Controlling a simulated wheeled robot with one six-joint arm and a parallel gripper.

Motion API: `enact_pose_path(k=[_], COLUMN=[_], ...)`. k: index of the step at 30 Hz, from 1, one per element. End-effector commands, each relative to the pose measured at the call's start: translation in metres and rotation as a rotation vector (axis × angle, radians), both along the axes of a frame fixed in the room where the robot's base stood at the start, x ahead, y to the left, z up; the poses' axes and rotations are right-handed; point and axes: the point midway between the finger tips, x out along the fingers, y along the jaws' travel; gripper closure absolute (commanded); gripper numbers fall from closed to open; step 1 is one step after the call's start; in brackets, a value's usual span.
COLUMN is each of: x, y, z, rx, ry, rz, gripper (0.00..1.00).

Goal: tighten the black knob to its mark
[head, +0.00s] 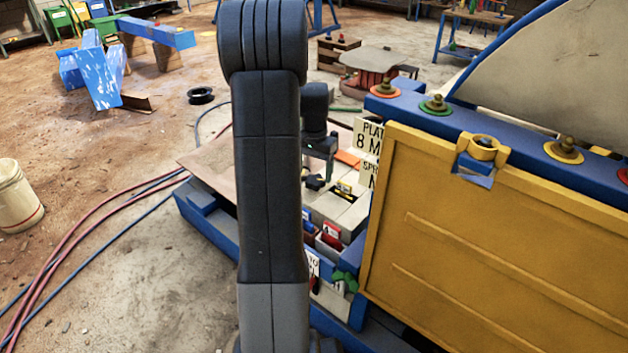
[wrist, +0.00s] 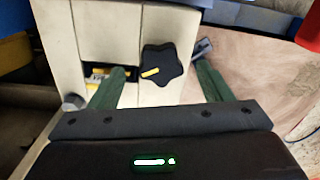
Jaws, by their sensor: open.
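The black knob (wrist: 164,82) is a lobed star shape with a yellow pointer line, seen in the wrist view on a cream panel (wrist: 150,22). The line slants up to the right; I cannot make out a separate mark beside it. My gripper (wrist: 160,69) is open, its two green fingers on the left and right of the knob in the picture. Gaps show on both sides, and nothing is held. How far the fingertips are from the panel is unclear. In the head view my gripper (head: 320,152) is above the cream blocks, partly behind my arm.
A grey cylindrical stub (wrist: 73,102) and a yellow-black item (wrist: 98,73) in a slot lie left of the knob. A small grey piece (wrist: 203,48) is at its upper right. In the head view, a large yellow panel (head: 480,240) stands close on the right. Hoses cross the left floor.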

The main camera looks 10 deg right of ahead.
Motion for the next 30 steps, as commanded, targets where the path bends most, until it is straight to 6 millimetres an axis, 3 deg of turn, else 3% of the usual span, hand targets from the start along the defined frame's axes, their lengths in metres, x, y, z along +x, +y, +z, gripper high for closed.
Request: enact_pose_path(k=[6,17,18,25,30], x=[0.000,0.000,0.000,0.000,0.000], y=[0.000,0.000,0.000,0.000,0.000], z=[-0.028,-0.033,-0.033,-0.033,-0.033], rx=[0.001,0.000,0.000,0.000,0.000], ry=[0.001,0.000,0.000,0.000,0.000], rz=[0.000,0.000,0.000,0.000,0.008], gripper=[0.28,0.28,0.30,0.73,0.73])
